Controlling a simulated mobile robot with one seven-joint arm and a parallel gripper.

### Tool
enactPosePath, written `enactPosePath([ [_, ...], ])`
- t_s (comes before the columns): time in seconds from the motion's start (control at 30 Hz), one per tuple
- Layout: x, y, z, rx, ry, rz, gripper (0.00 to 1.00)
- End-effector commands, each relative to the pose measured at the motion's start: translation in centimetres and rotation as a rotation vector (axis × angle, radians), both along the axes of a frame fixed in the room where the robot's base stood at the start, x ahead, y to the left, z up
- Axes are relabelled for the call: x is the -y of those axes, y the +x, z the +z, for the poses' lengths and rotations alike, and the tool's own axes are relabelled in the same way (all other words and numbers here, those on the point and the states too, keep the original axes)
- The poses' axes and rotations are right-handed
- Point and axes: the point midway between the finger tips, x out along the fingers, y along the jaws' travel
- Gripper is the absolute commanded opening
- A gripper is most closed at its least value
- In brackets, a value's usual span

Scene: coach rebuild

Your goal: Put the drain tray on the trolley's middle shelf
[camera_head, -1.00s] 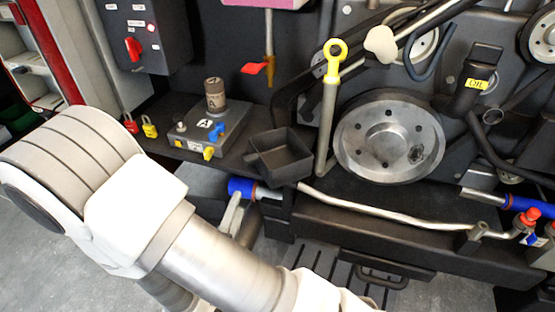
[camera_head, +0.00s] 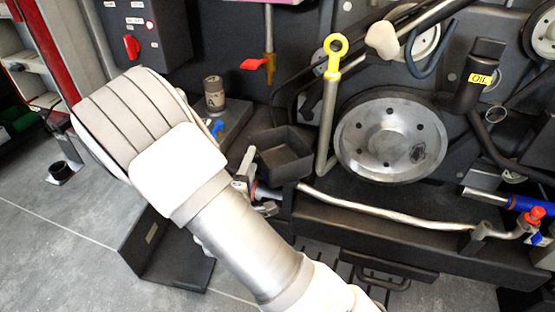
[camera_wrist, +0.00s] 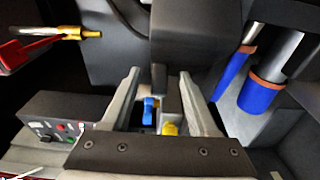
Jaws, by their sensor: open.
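The drain tray, a black open square tray (camera_head: 285,152), sits on a dark ledge left of the large grey pulley in the head view. My gripper (camera_head: 256,186) is at the tray's left side, partly hidden by my arm. In the wrist view my gripper (camera_wrist: 160,75) has its two grey fingers spread. A dark block (camera_wrist: 195,40), apparently the tray, fills the top centre, with a narrow tab between the fingers. I cannot tell whether the fingers touch it. A red-edged unit with pale shelves (camera_head: 30,62) at far left may be the trolley.
A bronze cylinder (camera_head: 214,94) and a blue tap (camera_head: 217,127) stand left of the tray. A yellow-ringed dipstick (camera_head: 335,60) rises right of it. A blue cylinder (camera_wrist: 260,92) is close by in the wrist view. Grey floor (camera_head: 60,235) is open at left.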

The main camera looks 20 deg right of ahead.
Motion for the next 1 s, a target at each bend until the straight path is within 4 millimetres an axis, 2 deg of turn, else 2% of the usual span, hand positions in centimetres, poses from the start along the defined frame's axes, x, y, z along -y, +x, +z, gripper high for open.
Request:
enactPosePath([
  [0.23,0.12,0.24,0.0,-0.001,0.0,0.0,0.6],
  [0.27,0.12,0.24,0.0,-0.001,0.0,0.0,0.56],
  [0.5,0.11,0.22,-0.01,0.0,-0.001,0.0,0.13],
  [0.57,0.11,0.22,-0.01,0.0,0.0,0.0,0.02],
  [0.6,0.1,0.22,-0.01,0.0,0.0,0.0,0.0],
  [1.0,0.1,0.22,-0.01,-0.001,0.0,0.0,0.0],
])
